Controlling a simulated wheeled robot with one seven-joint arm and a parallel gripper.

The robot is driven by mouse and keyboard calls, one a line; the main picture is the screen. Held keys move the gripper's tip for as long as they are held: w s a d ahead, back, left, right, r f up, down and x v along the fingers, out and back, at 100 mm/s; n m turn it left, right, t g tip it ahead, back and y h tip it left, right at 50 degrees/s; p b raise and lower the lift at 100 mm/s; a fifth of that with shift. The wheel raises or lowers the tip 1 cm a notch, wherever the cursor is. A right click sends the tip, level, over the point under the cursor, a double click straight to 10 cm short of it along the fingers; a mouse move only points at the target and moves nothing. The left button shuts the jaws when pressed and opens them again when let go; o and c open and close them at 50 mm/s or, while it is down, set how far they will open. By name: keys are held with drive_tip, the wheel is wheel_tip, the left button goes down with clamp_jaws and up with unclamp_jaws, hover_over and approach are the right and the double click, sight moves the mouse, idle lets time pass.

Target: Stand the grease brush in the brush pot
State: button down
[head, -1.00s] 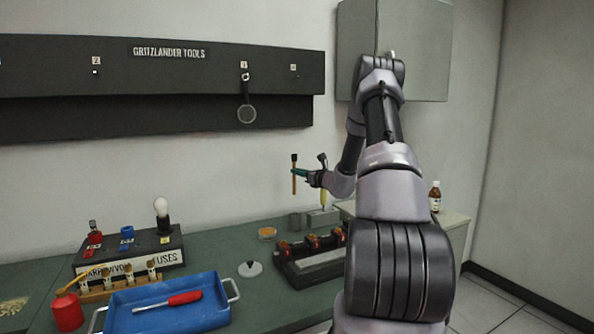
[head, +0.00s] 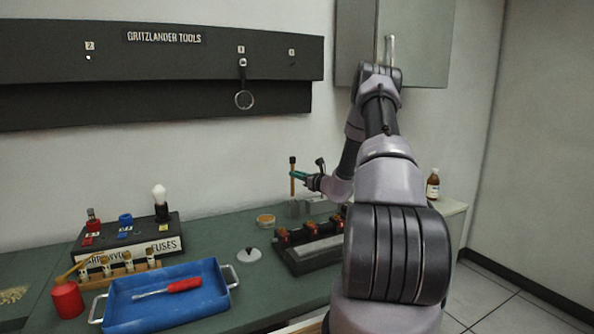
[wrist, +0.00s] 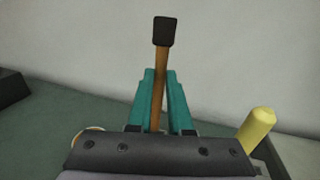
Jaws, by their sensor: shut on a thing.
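The grease brush (head: 292,180) has a thin brown handle and a black block at its upper end. My gripper (head: 298,176) is shut on its handle and holds it about upright in the air. The wrist view shows the brush (wrist: 160,75) between the teal fingers (wrist: 160,105), black end up. In the wrist view the pot and the brush's lower end are hidden.
A yellow rounded handle (wrist: 257,125) stands right of my gripper in the wrist view. A round tan dish (head: 265,220) and a dark rack (head: 310,258) are near the pot. A blue tray (head: 215,305) with a red screwdriver (head: 184,285) lies at the front left.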

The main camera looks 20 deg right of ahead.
drive_tip(key=shift+f, duration=2.55)
drive_tip(key=c, duration=0.8)
unclamp_jaws()
drive_tip(key=shift+o, duration=0.2)
drive_tip(key=v, duration=1)
drive_tip(key=shift+s, duration=0.4)
